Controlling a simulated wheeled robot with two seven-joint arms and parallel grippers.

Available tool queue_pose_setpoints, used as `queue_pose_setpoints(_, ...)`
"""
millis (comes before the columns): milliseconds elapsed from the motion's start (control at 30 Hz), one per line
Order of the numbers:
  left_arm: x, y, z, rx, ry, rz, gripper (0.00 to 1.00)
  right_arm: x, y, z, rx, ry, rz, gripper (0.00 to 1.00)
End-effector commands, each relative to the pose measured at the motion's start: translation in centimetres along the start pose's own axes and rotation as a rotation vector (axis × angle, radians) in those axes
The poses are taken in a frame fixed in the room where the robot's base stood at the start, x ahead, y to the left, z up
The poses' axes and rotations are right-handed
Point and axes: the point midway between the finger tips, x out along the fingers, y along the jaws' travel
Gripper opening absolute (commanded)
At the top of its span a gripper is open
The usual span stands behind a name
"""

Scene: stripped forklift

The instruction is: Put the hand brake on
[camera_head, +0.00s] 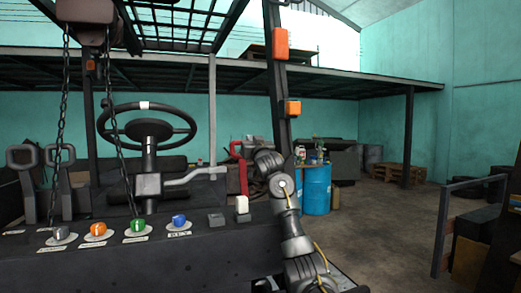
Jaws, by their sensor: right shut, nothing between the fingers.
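A red bar-like handle (242,170), which looks like the hand brake, stands at the right of the forklift's dashboard, its top bent to the left. My right arm rises from the bottom of the view, and my right gripper (249,143) is at its upper end, close to the top of the red handle. The gripper is shut with nothing held. I cannot tell whether it touches the handle. The arm's wrist hides what lies behind it. My left gripper is not in view.
The steering wheel (147,122) and a grey lever (195,177) are left of my arm. The dashboard (190,250) carries several coloured knobs and a white-topped switch (242,204). Chains hang at the left. A dark post (279,100) rises behind my arm, and a blue barrel (317,190) stands beyond.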

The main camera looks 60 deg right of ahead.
Motion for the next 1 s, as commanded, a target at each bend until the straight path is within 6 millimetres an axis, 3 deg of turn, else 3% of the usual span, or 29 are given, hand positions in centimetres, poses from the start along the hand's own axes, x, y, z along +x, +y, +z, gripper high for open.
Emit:
queue_pose_setpoints(33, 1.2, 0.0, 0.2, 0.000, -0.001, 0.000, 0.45, -1.2, 0.0, 0.0, -0.001, 0.005, 0.001, 0.00)
queue_pose_setpoints(333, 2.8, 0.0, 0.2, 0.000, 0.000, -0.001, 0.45, -4.7, 0.1, -2.4, 0.001, 0.003, 0.001, 0.00)
queue_pose_setpoints(1000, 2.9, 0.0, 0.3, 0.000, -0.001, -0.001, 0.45, -5.1, 0.1, -2.8, 0.002, 0.003, 0.001, 0.00)
